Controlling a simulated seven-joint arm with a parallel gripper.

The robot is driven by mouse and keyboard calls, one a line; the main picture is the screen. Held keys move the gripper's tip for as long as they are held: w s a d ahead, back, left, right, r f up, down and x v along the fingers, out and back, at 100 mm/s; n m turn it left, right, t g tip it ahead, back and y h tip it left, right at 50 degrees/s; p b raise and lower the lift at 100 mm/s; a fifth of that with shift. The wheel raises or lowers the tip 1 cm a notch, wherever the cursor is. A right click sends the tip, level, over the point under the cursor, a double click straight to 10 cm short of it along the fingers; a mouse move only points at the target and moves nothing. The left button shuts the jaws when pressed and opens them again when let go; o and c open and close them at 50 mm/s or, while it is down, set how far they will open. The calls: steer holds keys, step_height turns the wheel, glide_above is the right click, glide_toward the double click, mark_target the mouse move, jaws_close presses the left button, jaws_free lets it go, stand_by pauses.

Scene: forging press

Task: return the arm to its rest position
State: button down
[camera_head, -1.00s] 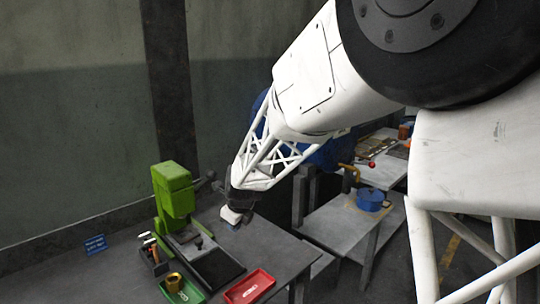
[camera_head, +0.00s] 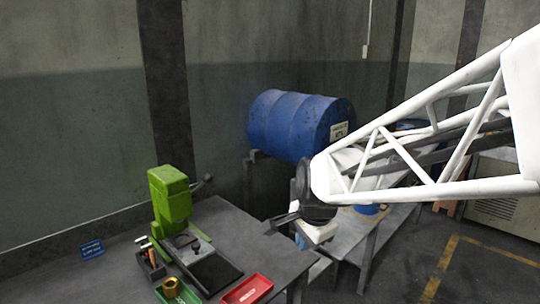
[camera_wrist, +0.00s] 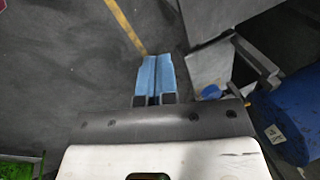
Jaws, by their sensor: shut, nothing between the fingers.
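My arm reaches in from the right in the head view, with its white lattice link ending in a dark wrist joint. My gripper (camera_head: 301,241) hangs below that joint, just off the right edge of the press table, and is partly hidden there. In the wrist view its two blue fingers (camera_wrist: 157,76) lie side by side, shut, with nothing between them. They point over bare grey floor.
The green press (camera_head: 170,205) stands on the grey table (camera_head: 232,232) with a red tray (camera_head: 247,290), a green tray (camera_head: 181,295) and a tool holder (camera_head: 150,264). A blue drum (camera_head: 290,124) lies behind. Open floor (camera_head: 460,265) is at right.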

steer(key=s+d+n, duration=0.5)
steer(key=s, duration=0.5)
steer(key=s+d+n+h, duration=0.1)
steer(key=s+d+n, duration=0.4)
steer(key=s, duration=0.5)
steer(key=shift+s+d+n+h, duration=0.15)
steer(key=shift+d+n+h, duration=0.15)
steer(key=shift+n, duration=0.2)
steer(key=shift+f, duration=0.1)
